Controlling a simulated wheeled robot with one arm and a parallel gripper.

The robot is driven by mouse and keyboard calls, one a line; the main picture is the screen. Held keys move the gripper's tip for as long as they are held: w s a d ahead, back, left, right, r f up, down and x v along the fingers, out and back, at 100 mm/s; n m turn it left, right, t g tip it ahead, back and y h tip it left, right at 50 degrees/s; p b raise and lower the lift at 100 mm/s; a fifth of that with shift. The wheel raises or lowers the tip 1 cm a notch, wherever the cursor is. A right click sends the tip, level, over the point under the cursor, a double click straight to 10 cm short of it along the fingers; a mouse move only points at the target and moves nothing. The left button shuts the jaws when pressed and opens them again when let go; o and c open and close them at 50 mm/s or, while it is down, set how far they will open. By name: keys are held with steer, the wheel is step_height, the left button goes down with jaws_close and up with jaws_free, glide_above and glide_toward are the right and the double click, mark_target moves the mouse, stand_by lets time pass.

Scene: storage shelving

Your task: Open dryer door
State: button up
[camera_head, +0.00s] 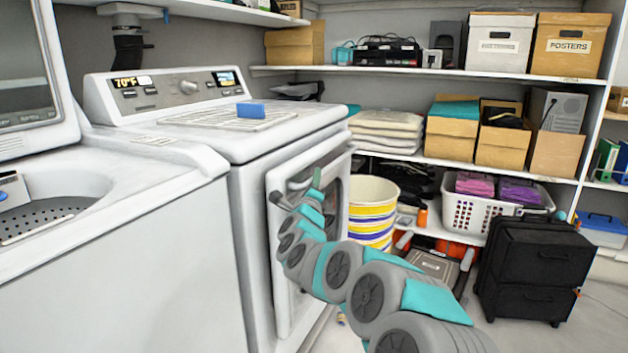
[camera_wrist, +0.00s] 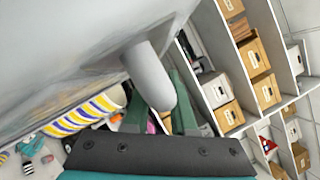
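The white dryer (camera_head: 285,137) stands in the middle of the head view, with its front facing right. Its door (camera_head: 283,270) is a pale panel on that front. The door looks closed or nearly so; my arm covers much of it. My gripper (camera_head: 313,186) is at the upper part of the door, by the handle. In the wrist view the white handle (camera_wrist: 150,78) runs between the two green fingers of my gripper (camera_wrist: 160,112). The fingers are drawn in close on both sides of it and appear shut on it. Exact contact is partly hidden by the handle.
A top-loading washer (camera_head: 120,270) stands open at left. A striped bucket (camera_head: 372,205) stands behind the door area. Some floor is bare before the drawers.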

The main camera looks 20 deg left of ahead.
jaws_close()
stand_by(1.1)
